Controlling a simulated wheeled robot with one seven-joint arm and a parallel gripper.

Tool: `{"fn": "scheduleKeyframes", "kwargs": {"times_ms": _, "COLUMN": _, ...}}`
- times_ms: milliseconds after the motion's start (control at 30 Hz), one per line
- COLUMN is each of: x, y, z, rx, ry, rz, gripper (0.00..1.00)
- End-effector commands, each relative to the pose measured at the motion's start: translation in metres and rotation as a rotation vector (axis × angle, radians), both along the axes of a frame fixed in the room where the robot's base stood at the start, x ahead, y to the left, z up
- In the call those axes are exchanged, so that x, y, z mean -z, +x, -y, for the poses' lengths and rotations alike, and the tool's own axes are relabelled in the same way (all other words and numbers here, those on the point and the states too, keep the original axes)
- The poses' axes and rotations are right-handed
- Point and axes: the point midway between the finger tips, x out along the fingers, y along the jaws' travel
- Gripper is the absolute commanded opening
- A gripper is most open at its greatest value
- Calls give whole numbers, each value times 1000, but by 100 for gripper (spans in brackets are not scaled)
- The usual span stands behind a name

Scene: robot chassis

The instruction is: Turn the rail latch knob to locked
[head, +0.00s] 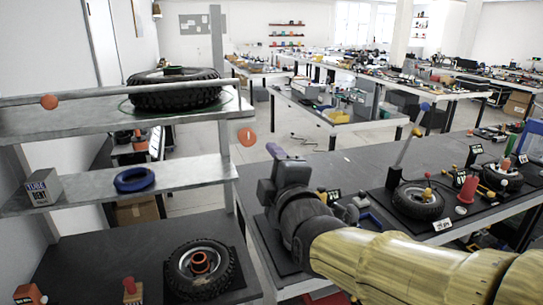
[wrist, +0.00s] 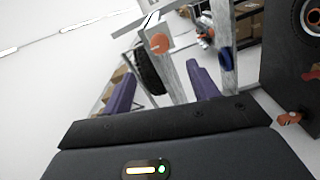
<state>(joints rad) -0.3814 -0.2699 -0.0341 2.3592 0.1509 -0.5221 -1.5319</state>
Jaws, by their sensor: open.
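Two round orange knobs show in the head view. One knob (head: 247,136) with a pale mark on its face is at the right shelf post; the other knob (head: 49,101) sits on the front rail at the left. I cannot tell which one is the rail latch knob, or its locked position. My gripper (head: 276,152), with purple fingers, is right of and a little below the marked knob, apart from it. In the wrist view my gripper (wrist: 161,72) is open and empty, and an orange knob (wrist: 159,43) shows beyond the fingertips, between them.
The grey shelf (head: 185,180) carries a blue ring (head: 134,180) and a small TUBE box (head: 43,188). A large tire (head: 174,90) lies on the upper shelf. A wheel (head: 200,268) lies on the bench below. A dark workbench (head: 350,165) with parts extends right.

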Motion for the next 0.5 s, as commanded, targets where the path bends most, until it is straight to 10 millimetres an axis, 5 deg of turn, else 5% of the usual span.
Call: {"fn": "scheduleKeyframes", "kwargs": {"times_ms": 500, "x": -1, "y": -11, "z": 2, "rx": -7, "ry": 1, "rz": 0, "gripper": 59}}
